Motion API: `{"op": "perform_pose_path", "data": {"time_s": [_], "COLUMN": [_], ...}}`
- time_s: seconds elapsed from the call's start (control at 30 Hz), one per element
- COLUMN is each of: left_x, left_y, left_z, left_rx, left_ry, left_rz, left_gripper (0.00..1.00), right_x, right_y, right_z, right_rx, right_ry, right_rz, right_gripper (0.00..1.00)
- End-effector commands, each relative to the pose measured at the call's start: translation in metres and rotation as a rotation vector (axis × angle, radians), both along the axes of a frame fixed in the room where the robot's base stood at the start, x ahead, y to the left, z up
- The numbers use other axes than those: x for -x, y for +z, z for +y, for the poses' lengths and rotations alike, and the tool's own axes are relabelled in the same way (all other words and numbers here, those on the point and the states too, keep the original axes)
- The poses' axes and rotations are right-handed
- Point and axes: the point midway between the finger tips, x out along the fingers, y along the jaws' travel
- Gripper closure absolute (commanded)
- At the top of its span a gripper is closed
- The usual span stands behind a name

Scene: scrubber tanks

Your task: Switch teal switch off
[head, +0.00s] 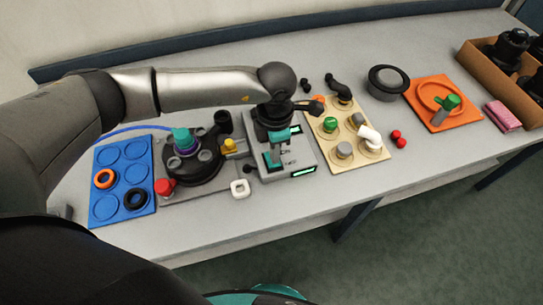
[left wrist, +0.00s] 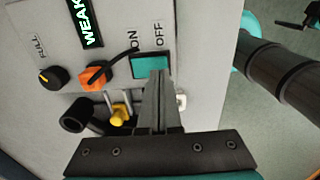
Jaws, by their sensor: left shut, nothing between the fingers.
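The teal switch (left wrist: 150,66) is a flat teal rocker on a grey control box (head: 304,166), with the printed words ON and OFF beside it. In the left wrist view the ON label is to the left and OFF to the right. My left gripper (left wrist: 157,76) is shut and empty, its fingertips over the switch's lower edge. Whether they touch it, and which way the rocker is tilted, I cannot tell. In the head view my left gripper (head: 278,158) points down over the box and partly hides the switch. My right gripper is not in view.
The box also carries a black knob (left wrist: 53,77), an orange knob (left wrist: 93,77) and a lit display (left wrist: 85,22). A blue tray (head: 121,172) and a dark round unit (head: 190,165) stand to the left. A beige board (head: 345,135) with several knobs stands close on the right.

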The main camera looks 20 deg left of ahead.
Motion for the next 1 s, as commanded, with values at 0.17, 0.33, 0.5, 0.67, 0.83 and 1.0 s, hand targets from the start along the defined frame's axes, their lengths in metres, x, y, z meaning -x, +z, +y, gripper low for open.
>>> {"op": "perform_pose_path", "data": {"time_s": [0.17, 0.33, 0.5, 0.67, 0.83, 1.0], "left_x": [0.0, 0.0, 0.0, 0.0, 0.0, 0.0], "left_y": [0.0, -0.001, -0.003, -0.006, -0.009, -0.011], "left_z": [0.0, 0.0, 0.0, 0.0, 0.0, 0.0], "left_rx": [0.0, 0.0, 0.0, 0.0, 0.0, 0.0], "left_ry": [0.0, 0.0, 0.0, 0.0, 0.0, 0.0], "left_rz": [0.0, 0.0, 0.0, 0.0, 0.0, 0.0], "left_gripper": [1.0, 1.0, 1.0, 1.0, 1.0, 1.0], "right_x": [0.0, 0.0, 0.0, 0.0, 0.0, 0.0], "right_y": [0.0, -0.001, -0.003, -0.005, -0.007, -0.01], "right_z": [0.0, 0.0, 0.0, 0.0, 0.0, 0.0], "right_rx": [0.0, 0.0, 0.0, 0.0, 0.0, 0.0], "right_ry": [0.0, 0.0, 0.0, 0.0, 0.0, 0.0], "right_rz": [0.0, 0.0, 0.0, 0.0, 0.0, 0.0], "right_gripper": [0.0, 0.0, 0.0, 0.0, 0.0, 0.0]}}
